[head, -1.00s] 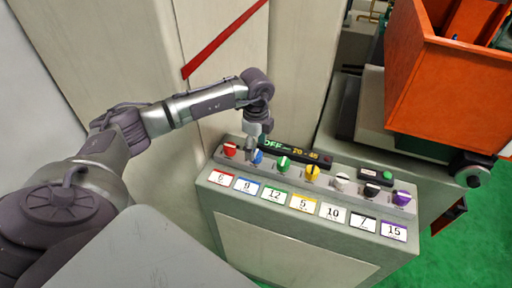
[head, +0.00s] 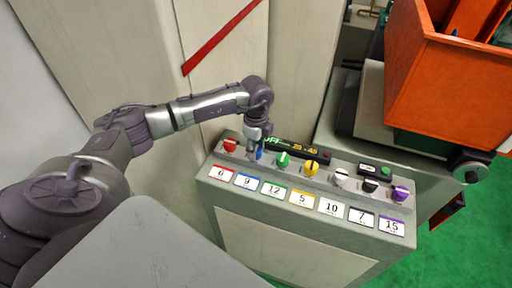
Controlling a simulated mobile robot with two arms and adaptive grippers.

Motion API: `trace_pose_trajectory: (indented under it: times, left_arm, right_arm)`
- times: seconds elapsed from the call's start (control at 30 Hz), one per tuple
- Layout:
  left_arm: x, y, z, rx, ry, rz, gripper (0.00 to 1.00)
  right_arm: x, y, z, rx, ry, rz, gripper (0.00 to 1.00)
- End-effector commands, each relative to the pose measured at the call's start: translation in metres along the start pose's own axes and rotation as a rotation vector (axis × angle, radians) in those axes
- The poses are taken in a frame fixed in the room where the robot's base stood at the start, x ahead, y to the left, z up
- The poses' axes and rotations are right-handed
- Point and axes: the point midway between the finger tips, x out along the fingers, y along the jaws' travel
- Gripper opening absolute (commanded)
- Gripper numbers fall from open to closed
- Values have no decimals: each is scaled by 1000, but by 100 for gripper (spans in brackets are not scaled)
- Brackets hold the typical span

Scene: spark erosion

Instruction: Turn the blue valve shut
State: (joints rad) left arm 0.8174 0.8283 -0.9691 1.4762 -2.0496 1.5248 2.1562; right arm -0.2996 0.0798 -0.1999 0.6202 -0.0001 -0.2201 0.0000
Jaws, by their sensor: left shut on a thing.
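The blue valve (head: 259,154) is a small knob second from the left in a row of coloured knobs on a grey console. Only part of its blue shows, as my left gripper (head: 254,150) covers the rest. The gripper points down from above and is shut on the blue valve. A label reading 9 with a blue edge (head: 245,181) is on the console below it. My right gripper is not in view.
A red knob (head: 229,145) stands close to the left and a green knob (head: 283,160) close to the right. Yellow (head: 311,168), white, black and purple (head: 400,193) knobs follow. A dark display (head: 298,149) lies behind. An orange bin (head: 450,95) stands at the right.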

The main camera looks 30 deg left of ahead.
Motion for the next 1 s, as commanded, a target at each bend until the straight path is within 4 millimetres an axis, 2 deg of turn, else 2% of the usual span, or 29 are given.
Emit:
trace_pose_trajectory:
  times: [0.37, 1.0]
  left_arm:
    - [2, -1, 0, 93, 0, -3, 6]
    - [3, -1, 1, 659, -2, -5, 6]
  right_arm:
    - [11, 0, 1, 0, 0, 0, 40]
    - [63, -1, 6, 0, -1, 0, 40]
